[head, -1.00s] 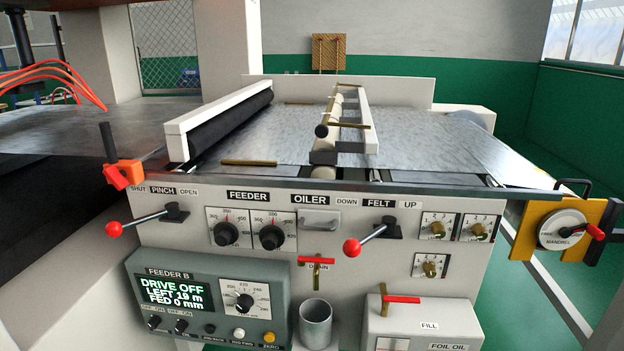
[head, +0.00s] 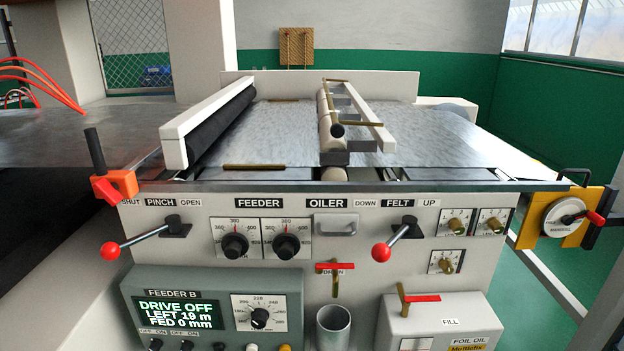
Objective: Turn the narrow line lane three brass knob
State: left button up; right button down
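Three small brass knobs sit on white dial plates at the right of the pale front panel. The upper left brass knob (head: 456,226) and upper right brass knob (head: 492,226) are side by side. The third brass knob (head: 446,265) is alone below them, under the upper left one. The plate numerals are too small to read surely, so I cannot tell which knob is lane three. Neither of my grippers is in view, and nothing touches the knobs.
The red-ball felt lever (head: 382,252) juts out left of the knobs. The foil oil box (head: 440,322) with a red-handled tap (head: 418,298) stands below. A mandrel crank (head: 573,216) sits at the right. Another red-ball lever (head: 110,250) is at the left.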

aim_at(446, 263)
jog(key=l+z, duration=0.2)
jog(key=l, duration=0.3)
jog(key=i+l+z, duration=0.15)
jog(key=l, duration=0.35)
jog(key=l+z, duration=0.2)
jog(key=l, duration=0.3)
